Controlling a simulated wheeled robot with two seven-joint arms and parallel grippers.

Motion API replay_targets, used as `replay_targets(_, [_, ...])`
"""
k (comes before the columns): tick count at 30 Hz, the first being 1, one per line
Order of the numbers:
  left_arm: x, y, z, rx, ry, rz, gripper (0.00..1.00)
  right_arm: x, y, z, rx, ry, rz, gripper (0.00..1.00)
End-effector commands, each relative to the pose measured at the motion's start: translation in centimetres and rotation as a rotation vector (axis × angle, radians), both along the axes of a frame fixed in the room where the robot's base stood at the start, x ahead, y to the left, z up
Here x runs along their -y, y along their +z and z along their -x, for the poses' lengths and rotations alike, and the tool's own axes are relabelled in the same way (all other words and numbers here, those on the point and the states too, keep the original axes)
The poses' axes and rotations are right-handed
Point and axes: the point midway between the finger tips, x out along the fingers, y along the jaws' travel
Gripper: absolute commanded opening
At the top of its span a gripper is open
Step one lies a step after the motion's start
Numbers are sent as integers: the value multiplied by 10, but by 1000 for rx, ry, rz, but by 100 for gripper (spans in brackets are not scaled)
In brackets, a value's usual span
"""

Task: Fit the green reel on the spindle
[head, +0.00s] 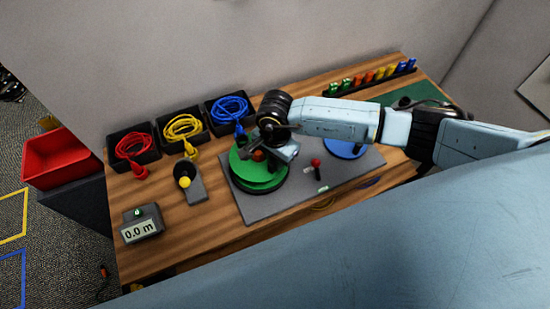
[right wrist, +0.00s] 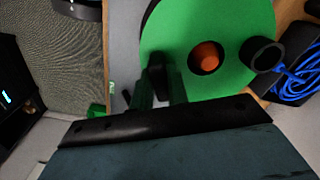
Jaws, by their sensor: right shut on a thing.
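The green reel (head: 248,166) lies flat at the left of the grey board, above a dark round base. It also shows in the right wrist view (right wrist: 195,25), with a round hole near its middle. The orange-red tip of the spindle (right wrist: 208,55) shows inside that hole, and in the head view (head: 257,155). I cannot tell whether the reel sits fully down. My right gripper (head: 278,152) is over the reel's right side, shut on a dark part of it beside the hole, seen in the right wrist view (right wrist: 158,75). My left gripper is not in view.
The grey board (head: 300,198) also carries a red-topped lever (head: 316,164) and a blue reel (head: 345,149). Trays with red (head: 133,147), yellow (head: 183,127) and blue (head: 231,108) cables stand behind. A meter (head: 140,225) reads 0.0 m. Bare wood shows at the front left.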

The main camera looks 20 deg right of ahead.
Motion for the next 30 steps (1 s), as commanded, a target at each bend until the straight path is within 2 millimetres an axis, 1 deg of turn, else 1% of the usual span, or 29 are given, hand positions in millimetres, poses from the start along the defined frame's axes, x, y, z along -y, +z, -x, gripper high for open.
replay_targets(4, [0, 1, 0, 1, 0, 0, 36, 0, 1, -1, 2, 0, -1, 0])
replay_targets(5, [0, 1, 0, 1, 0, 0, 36, 0, 1, -1, 2, 0, -1, 20])
replay_targets(9, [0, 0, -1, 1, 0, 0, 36, 0, 1, 0, 2, 0, -1, 38])
replay_targets(10, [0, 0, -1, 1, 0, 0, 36, 0, 1, 0, 1, 0, 0, 42])
replay_targets(17, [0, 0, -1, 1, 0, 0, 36, 0, 0, 0, -1, 0, 0, 42])
replay_targets(20, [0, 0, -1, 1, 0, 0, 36, 0, 4, 0, 0, 0, 0, 42])
replay_targets(23, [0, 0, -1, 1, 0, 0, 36, 0, 15, -1, 3, 0, -1, 42])
replay_targets(26, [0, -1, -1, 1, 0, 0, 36, 0, 33, -1, 4, 2, 0, 42])
replay_targets(30, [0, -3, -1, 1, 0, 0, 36, 0, 66, -2, 7, 2, 0, 42])
